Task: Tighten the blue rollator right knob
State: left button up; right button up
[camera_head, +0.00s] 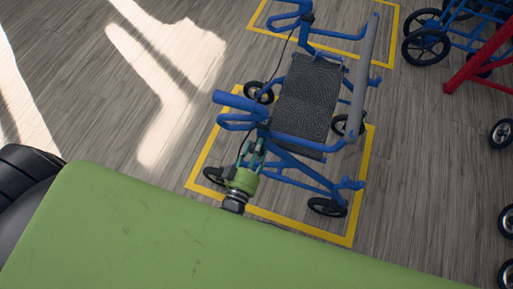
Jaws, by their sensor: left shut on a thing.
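The blue rollator (305,100) stands upright in the middle of the view, with a dark woven seat, a grey backrest bar and small black wheels. My left gripper (254,147) is at the near-left side of its frame, just below the blue handle. Its fingers are shut on a small part there, which looks like the rollator's knob. The fingers hide most of the knob, so I cannot tell how tight it is. My right gripper is not in view.
A yellow floor outline (361,205) surrounds the rollator. Another yellow outline (392,40) lies behind it. A blue wheeled frame (470,38) and a red frame (482,68) stand at the right. The wooden floor (110,110) at the left is clear.

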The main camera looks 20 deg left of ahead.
pick_arm(q)
jog(key=o, duration=1.1)
jog(key=shift+w+a+r, duration=0.15)
jog(key=shift+w+r, duration=0.05)
jog(key=shift+r, duration=0.2)
jog(key=shift+o, duration=0.2)
jog(key=shift+s+f, duration=0.1)
jog(key=shift+s+f, duration=0.1)
jog(key=shift+s, duration=0.2)
jog(key=s, duration=1.1)
jog(key=shift+s+a, duration=0.2)
